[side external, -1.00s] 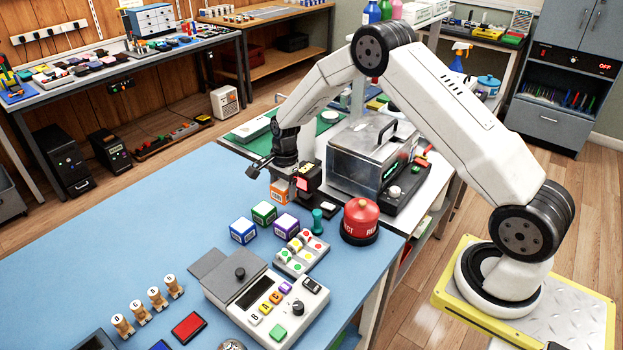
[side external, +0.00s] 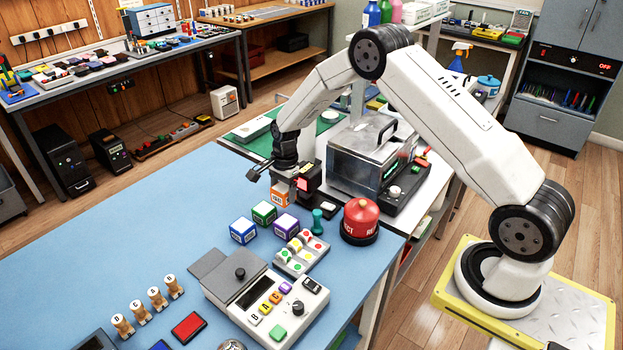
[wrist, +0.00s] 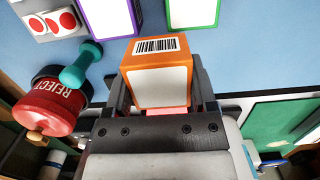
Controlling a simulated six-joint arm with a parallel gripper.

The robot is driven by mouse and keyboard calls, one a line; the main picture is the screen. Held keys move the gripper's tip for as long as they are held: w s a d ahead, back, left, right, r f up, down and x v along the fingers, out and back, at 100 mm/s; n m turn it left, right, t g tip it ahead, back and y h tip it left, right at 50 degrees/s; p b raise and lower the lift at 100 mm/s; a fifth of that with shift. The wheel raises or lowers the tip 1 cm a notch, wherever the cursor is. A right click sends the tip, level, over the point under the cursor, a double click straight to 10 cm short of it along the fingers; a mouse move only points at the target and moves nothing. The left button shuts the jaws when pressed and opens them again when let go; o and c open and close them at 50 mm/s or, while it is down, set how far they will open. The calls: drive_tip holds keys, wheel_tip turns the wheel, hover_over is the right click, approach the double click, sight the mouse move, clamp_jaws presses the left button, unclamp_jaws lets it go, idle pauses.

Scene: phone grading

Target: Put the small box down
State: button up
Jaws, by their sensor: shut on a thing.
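The small box is orange with white label faces and a barcode (wrist: 157,76); it also shows in the side view (side external: 279,194). My gripper (wrist: 160,100) is shut on it, with a dark finger on each side of the box. In the side view my gripper (side external: 285,187) is low over the far end of the blue table (side external: 150,230). The box's underside is hard to make out, so I cannot tell whether it touches the table.
A blue box (side external: 243,231), a green box (side external: 264,212) and a purple box (side external: 286,224) stand nearby. A teal stamp (side external: 317,221) and the red REJECT item (side external: 360,220) are to the right. A metal chamber (side external: 362,160) stands behind. The table's left part is clear.

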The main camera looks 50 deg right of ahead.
drive_tip(key=shift+a, duration=0.1)
idle(0.3)
drive_tip(key=shift+s+a+r, duration=0.3)
drive_tip(key=shift+s+a, duration=0.05)
drive_tip(key=s+a+r, duration=0.3)
drive_tip(key=s+a, duration=0.2)
drive_tip(key=s, duration=0.4)
drive_tip(key=s+a+r, duration=0.3)
drive_tip(key=s+a, duration=0.2)
drive_tip(key=s, duration=0.3)
drive_tip(key=shift+s+r, duration=0.25)
drive_tip(key=shift+s, duration=0.15)
drive_tip(key=shift+a, duration=0.1)
drive_tip(key=w+f, duration=0.1)
drive_tip(key=w, duration=0.2)
drive_tip(key=w+f, duration=0.2)
drive_tip(key=w, duration=0.1)
drive_tip(key=w+a+f, duration=0.1)
drive_tip(key=w, duration=0.2)
drive_tip(key=shift+w+f, duration=0.2)
drive_tip(key=shift+w+a+f, duration=0.1)
drive_tip(key=shift+w+f, duration=0.95)
drive_tip(key=shift+f, duration=0.2)
drive_tip(key=shift+w+f, duration=1)
drive_tip(key=shift+f, duration=0.25)
